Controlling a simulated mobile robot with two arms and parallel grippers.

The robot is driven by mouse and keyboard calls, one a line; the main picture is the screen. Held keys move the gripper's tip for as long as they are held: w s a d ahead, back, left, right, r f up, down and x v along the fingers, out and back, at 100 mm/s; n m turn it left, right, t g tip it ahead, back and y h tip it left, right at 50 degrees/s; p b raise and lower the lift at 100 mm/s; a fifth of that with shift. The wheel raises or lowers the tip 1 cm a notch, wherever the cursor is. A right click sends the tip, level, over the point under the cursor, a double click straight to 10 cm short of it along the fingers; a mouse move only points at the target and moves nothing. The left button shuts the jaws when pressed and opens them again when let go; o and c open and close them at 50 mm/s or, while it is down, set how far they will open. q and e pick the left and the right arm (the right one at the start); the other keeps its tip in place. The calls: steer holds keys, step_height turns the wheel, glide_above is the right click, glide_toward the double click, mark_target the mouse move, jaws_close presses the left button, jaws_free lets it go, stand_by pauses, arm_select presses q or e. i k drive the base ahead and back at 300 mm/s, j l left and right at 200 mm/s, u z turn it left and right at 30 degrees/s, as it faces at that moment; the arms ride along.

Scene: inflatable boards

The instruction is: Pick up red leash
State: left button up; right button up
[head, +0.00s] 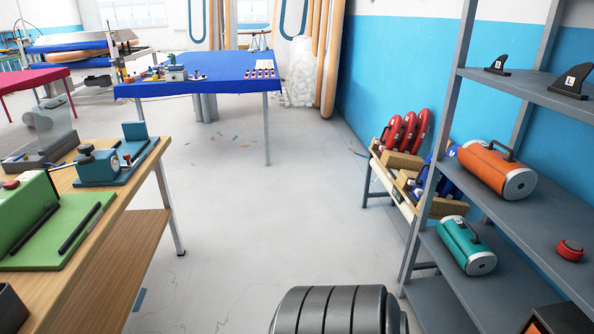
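Several red coiled pieces (405,132), which look like the red leashes, stand upright side by side in a low wooden rack (402,196) near the right wall. Blue pieces (446,180) sit in the same rack to their right, partly hidden by a grey shelf post. Neither of my grippers shows in the head view.
A grey shelf unit (520,203) stands at the right, holding an orange cylinder (488,168), a teal cylinder (461,246) and black fins. A wooden workbench (128,210) is at the left. A blue table (215,75) stands farther back. The floor (270,215) between is mostly clear.

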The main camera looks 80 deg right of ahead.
mark_target(570, 250)
steer(key=z, duration=4.25)
